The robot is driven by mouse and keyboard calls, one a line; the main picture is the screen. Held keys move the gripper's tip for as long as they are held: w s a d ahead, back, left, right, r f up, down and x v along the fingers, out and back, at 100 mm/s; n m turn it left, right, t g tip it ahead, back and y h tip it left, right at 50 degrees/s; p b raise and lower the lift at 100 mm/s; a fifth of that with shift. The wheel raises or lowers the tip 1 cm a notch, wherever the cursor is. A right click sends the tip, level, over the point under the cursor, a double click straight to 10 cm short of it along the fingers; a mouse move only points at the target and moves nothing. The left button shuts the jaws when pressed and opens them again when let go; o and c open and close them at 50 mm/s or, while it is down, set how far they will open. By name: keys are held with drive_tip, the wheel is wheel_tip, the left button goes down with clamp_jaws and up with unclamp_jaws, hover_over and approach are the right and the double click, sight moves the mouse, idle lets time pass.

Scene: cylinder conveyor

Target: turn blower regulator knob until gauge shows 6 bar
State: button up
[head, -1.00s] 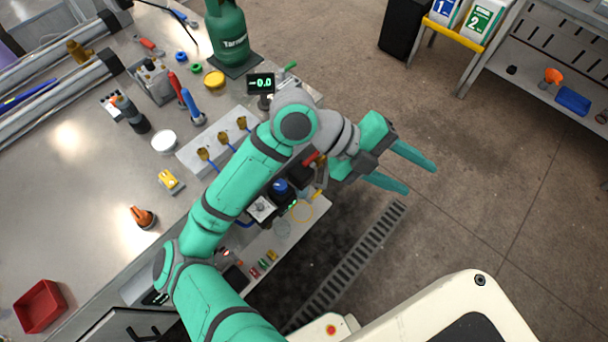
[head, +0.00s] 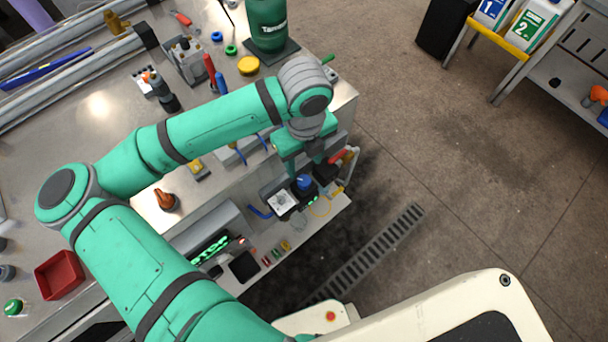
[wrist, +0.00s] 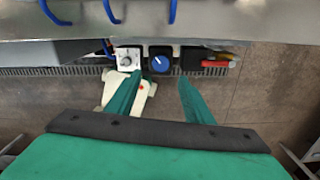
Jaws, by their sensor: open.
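A blue round knob (head: 304,182) with a white pointer line sits on a black box on the low shelf at the bench's front. It also shows in the wrist view (wrist: 161,61), ahead of and between my fingertips. Beside it is a white-faced unit with a small dial (head: 280,201), also in the wrist view (wrist: 127,58). My gripper (wrist: 159,80) is open and empty, its two green fingers apart and not visibly touching the knob. In the head view its fingers are mostly hidden by the wrist. No gauge reading is legible.
A red-handled part (wrist: 214,64) lies right of the knob in the wrist view. Blue hooks (wrist: 111,11) hang close above. A green gas bottle (head: 267,24) and a red tray (head: 60,275) stand on the bench (head: 98,180).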

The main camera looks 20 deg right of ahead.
sight(305, 181)
wheel_tip(305, 181, down, 10)
drive_tip(key=shift+r, duration=0.25)
drive_tip(key=shift+d, duration=0.1)
drive_tip(key=c, duration=1)
